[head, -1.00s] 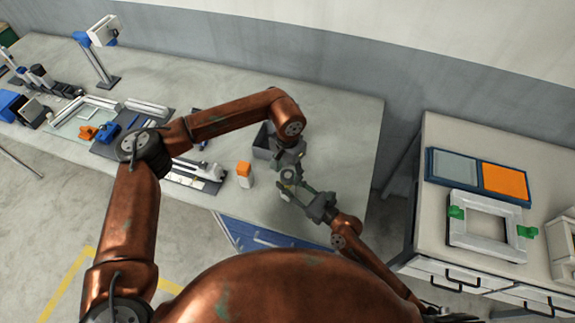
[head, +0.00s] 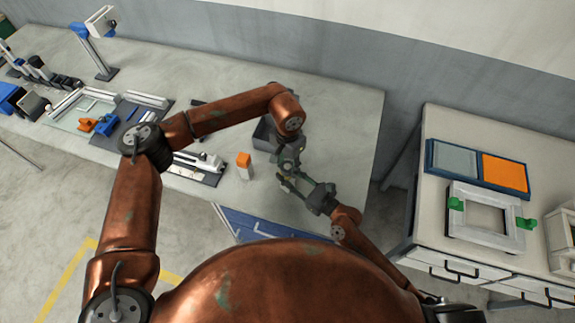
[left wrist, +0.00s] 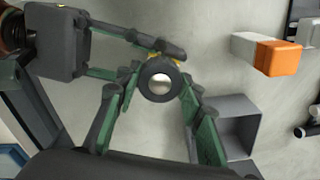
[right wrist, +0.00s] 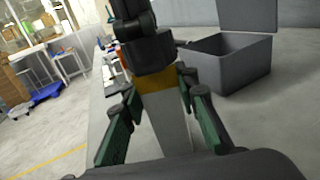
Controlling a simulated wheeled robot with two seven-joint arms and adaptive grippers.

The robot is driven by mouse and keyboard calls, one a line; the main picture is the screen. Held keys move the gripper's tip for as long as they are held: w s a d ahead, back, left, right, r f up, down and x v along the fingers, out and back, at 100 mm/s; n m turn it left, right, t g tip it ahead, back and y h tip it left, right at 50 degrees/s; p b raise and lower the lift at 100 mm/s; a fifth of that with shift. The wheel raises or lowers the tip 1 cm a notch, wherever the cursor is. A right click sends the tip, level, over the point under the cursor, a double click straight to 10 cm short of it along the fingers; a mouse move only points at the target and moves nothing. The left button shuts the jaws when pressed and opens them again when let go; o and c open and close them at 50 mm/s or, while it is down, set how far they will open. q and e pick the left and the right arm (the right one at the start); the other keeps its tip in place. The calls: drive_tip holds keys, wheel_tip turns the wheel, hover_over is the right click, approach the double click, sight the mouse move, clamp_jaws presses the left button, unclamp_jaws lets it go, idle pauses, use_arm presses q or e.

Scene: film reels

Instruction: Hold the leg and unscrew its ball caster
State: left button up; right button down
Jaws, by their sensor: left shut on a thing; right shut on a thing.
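The leg (right wrist: 165,128) is a pale grey bar with a yellow band near its top, upright in the right wrist view. My right gripper (head: 290,183) is shut on the leg; its green fingers flank it in the right wrist view. The ball caster (left wrist: 160,82) is a dark ring around a pale ball, seen end-on in the left wrist view. My left gripper (head: 288,168) comes down from above the leg and is shut on the caster, its fingers on both sides of the ring. In the head view the grippers hide the caster and most of the leg.
An open grey box (right wrist: 232,68) stands on the bench close behind the grippers. An orange-and-white block (head: 245,166) stands to their left. Trays and tools (head: 120,115) lie farther left. The bench right of the grippers is clear; a separate cabinet (head: 430,210) stands beyond.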

use_arm(q)
drive_tip(key=shift+c, duration=0.9)
drive_tip(key=n, duration=0.3)
drive_tip(key=shift+n, duration=0.4)
drive_tip(key=n, duration=0.7)
drive_tip(key=shift+n, duration=0.4)
drive_tip(key=n, duration=0.3)
drive_tip(key=shift+r+n, duration=0.1)
drive_tip(key=shift+n, duration=0.3)
drive_tip(key=n, duration=1.9)
drive_tip(key=shift+n, duration=0.4)
drive_tip(key=n, duration=0.5)
drive_tip(key=shift+r+n, duration=0.1)
drive_tip(key=shift+n, duration=0.3)
drive_tip(key=n, duration=1.1)
drive_tip(key=shift+n, duration=0.3)
